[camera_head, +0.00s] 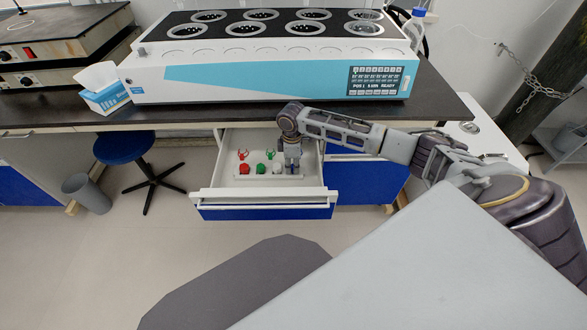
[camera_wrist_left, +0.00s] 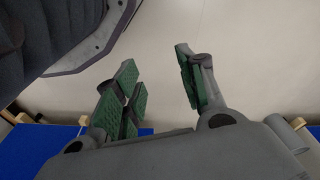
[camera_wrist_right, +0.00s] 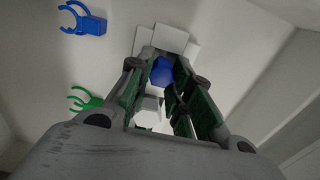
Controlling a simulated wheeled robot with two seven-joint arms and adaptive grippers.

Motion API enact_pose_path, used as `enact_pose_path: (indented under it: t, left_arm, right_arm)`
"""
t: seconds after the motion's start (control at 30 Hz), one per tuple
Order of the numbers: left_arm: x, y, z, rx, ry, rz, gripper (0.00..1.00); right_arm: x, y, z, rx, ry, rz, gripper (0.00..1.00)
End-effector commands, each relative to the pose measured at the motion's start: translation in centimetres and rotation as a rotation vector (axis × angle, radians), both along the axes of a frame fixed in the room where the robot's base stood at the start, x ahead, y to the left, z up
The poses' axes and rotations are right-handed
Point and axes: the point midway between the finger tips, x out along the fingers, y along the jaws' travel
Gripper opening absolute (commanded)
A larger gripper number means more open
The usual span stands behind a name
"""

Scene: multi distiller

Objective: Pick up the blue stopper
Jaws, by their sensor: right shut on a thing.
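The blue stopper (camera_wrist_right: 162,71) shows in the right wrist view between the fingers of my right gripper (camera_wrist_right: 163,80), which is shut on it. In the head view my right gripper (camera_head: 292,165) points down into the open drawer (camera_head: 225,194) at its right side, and hides the blue stopper there. A red stopper (camera_head: 244,169), a green stopper (camera_head: 261,169) and a white stopper (camera_head: 277,169) stand in a row to its left. I cannot tell whether the blue stopper is off its holder. My left gripper (camera_wrist_left: 160,85) is open and empty in the left wrist view.
A red clip (camera_head: 243,155) and a green clip (camera_head: 269,154) lie behind the stoppers; a blue clip (camera_wrist_right: 92,23) shows in the right wrist view. The drawer walls surround my right gripper. The bench with the multi distiller (camera_head: 250,80) stands above and behind.

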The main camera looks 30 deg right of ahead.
Motion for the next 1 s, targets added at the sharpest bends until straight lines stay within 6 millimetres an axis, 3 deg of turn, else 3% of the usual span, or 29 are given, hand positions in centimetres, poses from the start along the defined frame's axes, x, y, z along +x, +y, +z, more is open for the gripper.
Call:
enact_pose_path:
  t: [0.33, 0.57, 1.0]
  left_arm:
    - [0.2, 0.0, 0.2, -0.001, -0.006, 0.000, 0.40]
    - [0.2, 0.1, -0.3, 0.000, -0.012, 0.002, 0.40]
    - [-0.2, 1.3, -4.8, 0.017, -0.026, 0.008, 0.40]
  right_arm:
    - [0.0, 0.0, 0.2, 0.000, 0.000, 0.000, 0.13]
    - [0.0, 0.0, 1.5, -0.001, -0.001, 0.000, 0.13]
    - [0.0, 0.0, 6.5, 0.001, -0.001, 0.001, 0.13]
